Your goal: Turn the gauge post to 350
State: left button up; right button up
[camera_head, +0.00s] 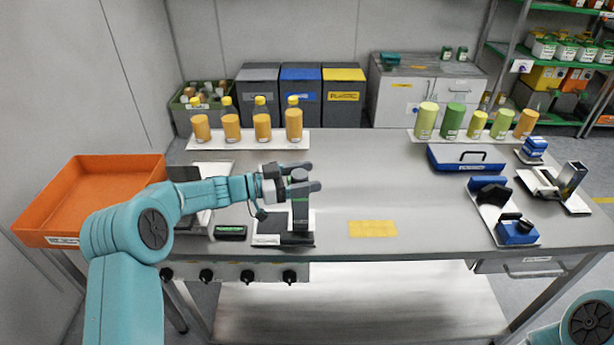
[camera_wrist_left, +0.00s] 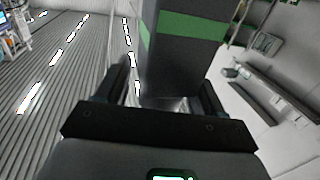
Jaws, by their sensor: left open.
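The gauge post (camera_head: 300,214) is a dark upright column on a black base with a white plate, at the front of the grey table, left of centre. My left gripper (camera_head: 311,177) reaches it from the left at its upper part, with one finger on the far side and one on the near side. In the left wrist view, the dark post with a green band (camera_wrist_left: 185,62) stands between the open fingers of the left gripper (camera_wrist_left: 165,85). A gap shows beside the left finger; contact at the right finger is unclear. No 350 mark is readable. My right gripper is out of view.
A small black display box (camera_head: 230,232) lies left of the post. An orange tray (camera_head: 95,190) is at the far left. Yellow bottles (camera_head: 263,125) stand behind. A yellow patch (camera_head: 372,228) marks clear table to the right; blue devices (camera_head: 516,230) sit farther right.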

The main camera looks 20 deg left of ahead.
pick_arm(q)
jog(key=b+v, duration=0.2)
jog(key=v, duration=1.4)
jog(key=shift+s+d, duration=0.1)
